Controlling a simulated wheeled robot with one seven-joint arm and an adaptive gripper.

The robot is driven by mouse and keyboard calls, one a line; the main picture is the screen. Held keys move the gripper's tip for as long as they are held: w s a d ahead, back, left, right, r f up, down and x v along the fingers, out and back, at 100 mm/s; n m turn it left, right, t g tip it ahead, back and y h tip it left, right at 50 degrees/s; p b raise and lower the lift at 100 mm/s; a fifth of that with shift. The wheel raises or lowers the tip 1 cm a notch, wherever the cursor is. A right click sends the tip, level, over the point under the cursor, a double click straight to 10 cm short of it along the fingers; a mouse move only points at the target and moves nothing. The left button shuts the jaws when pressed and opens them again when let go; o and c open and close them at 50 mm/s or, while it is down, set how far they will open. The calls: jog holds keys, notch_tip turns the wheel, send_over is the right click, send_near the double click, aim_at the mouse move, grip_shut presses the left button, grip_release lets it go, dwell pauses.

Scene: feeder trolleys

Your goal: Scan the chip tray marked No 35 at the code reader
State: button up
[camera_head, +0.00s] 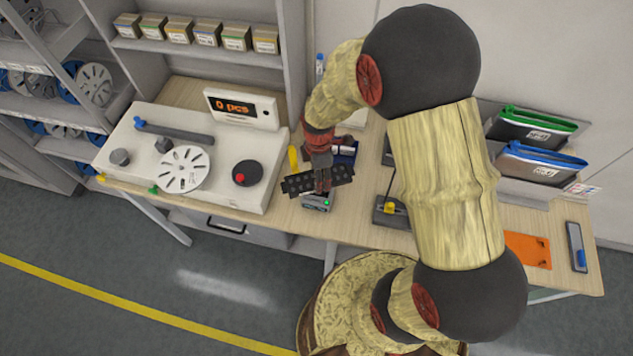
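A black chip tray (298,184) with a row of pockets is held over the worktable, slightly tilted in the picture. My gripper (323,186) comes down on its middle from above and appears shut on it. Its fingertips are small and partly merge with the dark tray. No number can be read on the tray. A small grey device with a green light (317,203), seemingly the code reader, lies at the table's front edge directly below the tray. The tray hides its upper part, and I cannot tell whether they touch.
A white counting machine (128,153) with a reel and "0 pcs" display (243,108) stands left. A dark blue item (345,152) and yellow object (293,158) are close by. Right are a black device (393,211), an orange mat (527,249) and two labelled pouches (541,163).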

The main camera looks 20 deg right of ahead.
jog(key=shift+w+d+f, duration=0.1)
jog(key=shift+w+d, duration=0.1)
jog(key=shift+w, duration=0.15)
jog(key=s+a+r+p, duration=0.3)
jog(key=s+a+r, duration=0.1)
jog(key=s, duration=0.2)
jog(key=shift+s+a+p, duration=0.2)
jog(key=shift+s+p, duration=0.15)
dwell(0.4)
